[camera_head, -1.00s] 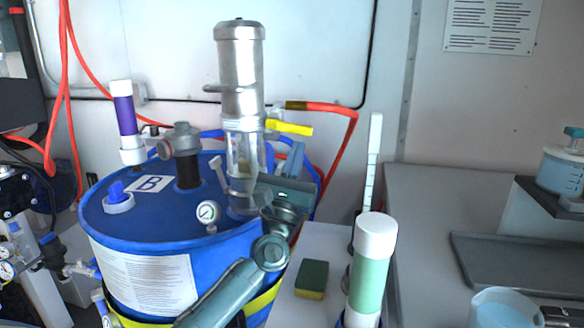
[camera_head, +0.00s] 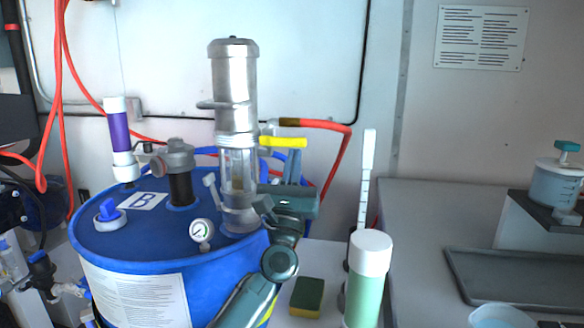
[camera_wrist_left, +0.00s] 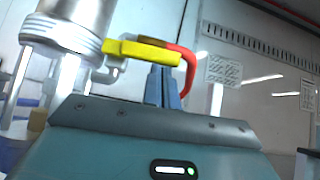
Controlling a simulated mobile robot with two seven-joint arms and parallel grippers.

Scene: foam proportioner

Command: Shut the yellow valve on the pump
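The pump (camera_head: 233,95) is a silver cylinder with a clear lower section, standing upright on a blue drum. Its yellow valve handle (camera_head: 283,142) sticks out to the right, nearly level. In the left wrist view the yellow handle (camera_wrist_left: 140,51) crosses in front of the red hose. My left gripper (camera_head: 292,164) is just below the handle, fingers pointing up. The blue-grey fingers (camera_wrist_left: 163,87) look close together with nothing between them. Their tips are at or just under the handle; I cannot tell whether they touch. My right gripper is not in view.
The blue drum (camera_head: 215,270) carries a gauge (camera_head: 201,231), a grey fitting (camera_head: 178,165) and a purple-and-white tube (camera_head: 119,135). A red hose (camera_head: 340,150) runs behind the handle. A green-and-white cylinder (camera_head: 368,275) and a sponge (camera_head: 307,297) stand right of my arm.

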